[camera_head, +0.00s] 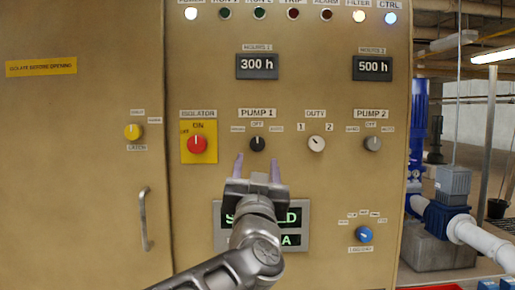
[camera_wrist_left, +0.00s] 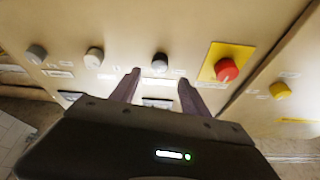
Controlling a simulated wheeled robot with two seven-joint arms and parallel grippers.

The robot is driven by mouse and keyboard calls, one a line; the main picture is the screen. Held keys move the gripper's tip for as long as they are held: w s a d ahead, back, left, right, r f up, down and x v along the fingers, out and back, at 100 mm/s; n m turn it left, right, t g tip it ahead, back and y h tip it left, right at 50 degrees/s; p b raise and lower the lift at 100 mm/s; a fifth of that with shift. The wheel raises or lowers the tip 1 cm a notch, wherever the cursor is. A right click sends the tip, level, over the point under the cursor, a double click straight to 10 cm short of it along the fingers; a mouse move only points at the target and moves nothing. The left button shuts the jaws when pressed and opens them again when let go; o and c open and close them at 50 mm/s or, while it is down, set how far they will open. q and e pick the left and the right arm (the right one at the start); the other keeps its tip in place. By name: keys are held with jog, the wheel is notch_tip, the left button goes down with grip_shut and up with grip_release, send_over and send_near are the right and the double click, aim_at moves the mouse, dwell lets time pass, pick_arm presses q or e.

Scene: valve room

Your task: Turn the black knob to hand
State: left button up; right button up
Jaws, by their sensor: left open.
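The black knob (camera_head: 257,143) is under the PUMP 1 plate on the tan panel, with small labels to its left, above it (OFF) and to its right. Its light pointer mark seems to point up toward OFF. My left gripper (camera_head: 256,164) is open and empty, with its two fingers apart just below the knob in the head view. In the left wrist view, the black knob (camera_wrist_left: 160,62) lies ahead, between and beyond the fingertips of the left gripper (camera_wrist_left: 158,78), and no contact shows. My right gripper is in neither view.
A red isolator knob (camera_head: 197,144) on a yellow plate is left of the black knob. A white DUTY knob (camera_head: 316,143) and a grey PUMP 2 knob (camera_head: 372,143) are to the right. A lit display (camera_head: 304,215) sits behind my left wrist. A door handle (camera_head: 145,220) protrudes at left.

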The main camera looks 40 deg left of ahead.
aim_at(257, 146)
pick_arm(q)
jog(key=p+x, duration=0.2)
jog(key=x, duration=0.6)
jog(key=shift+f, duration=0.1)
jog(key=shift+c, duration=0.4)
grip_shut()
